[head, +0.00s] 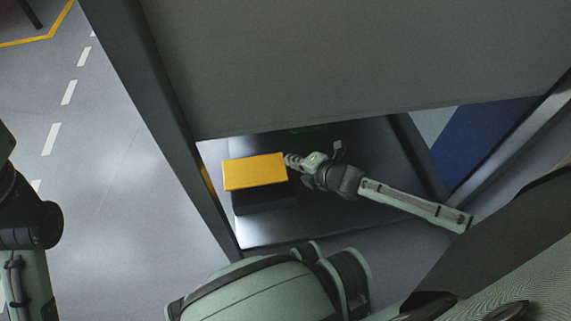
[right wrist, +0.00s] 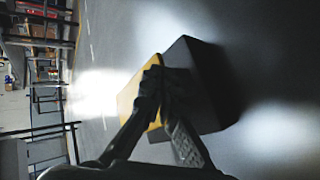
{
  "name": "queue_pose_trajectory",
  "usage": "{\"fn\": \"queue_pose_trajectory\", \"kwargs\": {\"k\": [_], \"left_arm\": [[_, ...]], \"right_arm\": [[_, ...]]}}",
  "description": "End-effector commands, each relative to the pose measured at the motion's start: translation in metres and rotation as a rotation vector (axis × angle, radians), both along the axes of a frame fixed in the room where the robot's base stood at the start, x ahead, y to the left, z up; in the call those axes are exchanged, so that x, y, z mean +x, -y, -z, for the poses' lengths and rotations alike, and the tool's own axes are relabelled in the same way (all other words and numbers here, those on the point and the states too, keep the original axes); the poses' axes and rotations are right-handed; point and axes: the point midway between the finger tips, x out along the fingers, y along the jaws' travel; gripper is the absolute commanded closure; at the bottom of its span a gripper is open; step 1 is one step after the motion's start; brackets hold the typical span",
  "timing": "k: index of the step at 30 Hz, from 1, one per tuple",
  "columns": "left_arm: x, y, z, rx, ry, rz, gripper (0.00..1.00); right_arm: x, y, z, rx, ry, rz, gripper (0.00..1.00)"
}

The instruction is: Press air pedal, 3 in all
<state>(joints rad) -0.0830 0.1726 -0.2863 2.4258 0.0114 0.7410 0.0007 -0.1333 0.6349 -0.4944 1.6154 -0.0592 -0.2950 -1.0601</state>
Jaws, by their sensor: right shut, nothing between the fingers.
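The air pedal (head: 253,172) has a yellow top on a black base and sits on a grey metal plate under the machine. My right gripper (head: 288,160) is shut and empty, with its fingertips at the right end of the yellow top. In the right wrist view the shut fingertips (right wrist: 157,82) overlap the edge between the yellow top (right wrist: 129,94) and the black base (right wrist: 205,80). I cannot tell whether they touch the pedal. Part of my left arm shows at the left edge of the head view, but its gripper is out of view.
A large grey panel (head: 350,65) of the machine hangs above the pedal. A dark post (head: 150,90) stands to its left. A blue panel (head: 485,140) is at the right. Open floor (head: 110,170) with dashed white marks lies to the left.

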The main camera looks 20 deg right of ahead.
Motion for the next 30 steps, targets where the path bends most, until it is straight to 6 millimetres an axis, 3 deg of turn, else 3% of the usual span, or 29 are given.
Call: {"fn": "queue_pose_trajectory", "kwargs": {"k": [30], "left_arm": [[-0.0001,0.0000,0.0021,0.000,-0.001,0.000,1.00]], "right_arm": [[0.0012,-0.0045,0.0073,0.002,0.000,0.000,1.00]]}}
